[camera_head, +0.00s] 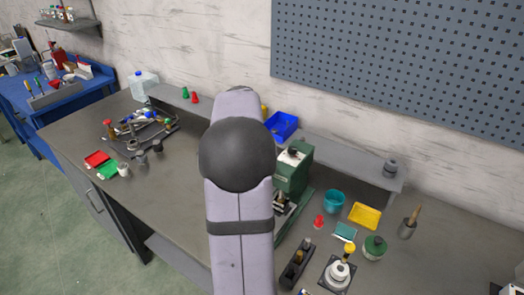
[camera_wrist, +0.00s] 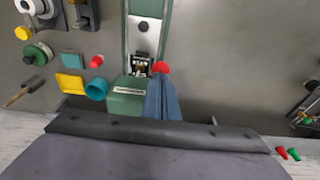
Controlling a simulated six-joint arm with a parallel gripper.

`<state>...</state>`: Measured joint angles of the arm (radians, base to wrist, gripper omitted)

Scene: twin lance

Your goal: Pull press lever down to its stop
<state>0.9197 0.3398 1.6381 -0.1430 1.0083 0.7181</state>
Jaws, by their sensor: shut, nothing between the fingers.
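The green press (camera_head: 291,172) stands on the bench, partly hidden behind my arm in the head view. In the wrist view its green head (camera_wrist: 127,103) and its base plate (camera_wrist: 143,35) show. A round red knob (camera_wrist: 161,67), which looks like the end of the press lever, sits right at the tips of my gripper (camera_wrist: 161,78). The lever's shaft is not clearly seen. My gripper's blue-grey fingers are shut with nothing between them. I cannot tell whether they touch the knob. In the head view my gripper is hidden by my arm.
A teal cup (camera_head: 334,201), a yellow tray (camera_head: 365,215), a red cone (camera_head: 319,221) and a green tin (camera_head: 375,247) stand right of the press.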

